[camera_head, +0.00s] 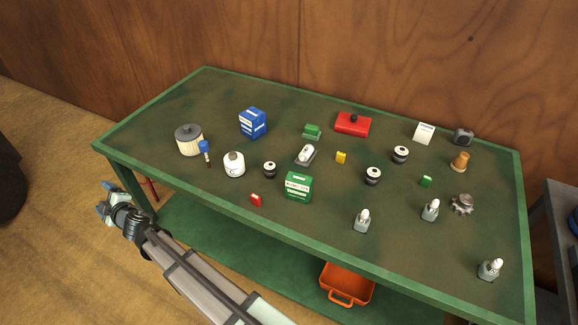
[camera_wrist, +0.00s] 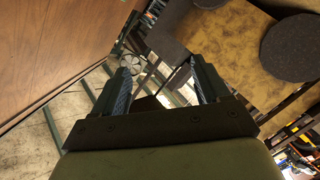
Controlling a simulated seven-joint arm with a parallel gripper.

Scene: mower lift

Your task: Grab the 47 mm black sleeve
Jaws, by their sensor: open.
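Several small dark items that may be black sleeves stand on the green bench (camera_head: 330,235) in the head view. One short black cylinder with a pale band (camera_head: 270,169) stands left of the green box. A second black cylinder (camera_head: 373,175) stands right of the middle, and a third black cylinder (camera_head: 400,154) is a little behind it. I cannot tell which is 47 mm. My gripper (camera_head: 106,203) is off the bench's left front side, apart from all of them. In the wrist view my gripper (camera_wrist: 162,82) is open with nothing between its fingers.
A red box (camera_head: 352,124) is at the back. An orange bin (camera_head: 346,284) sits below.

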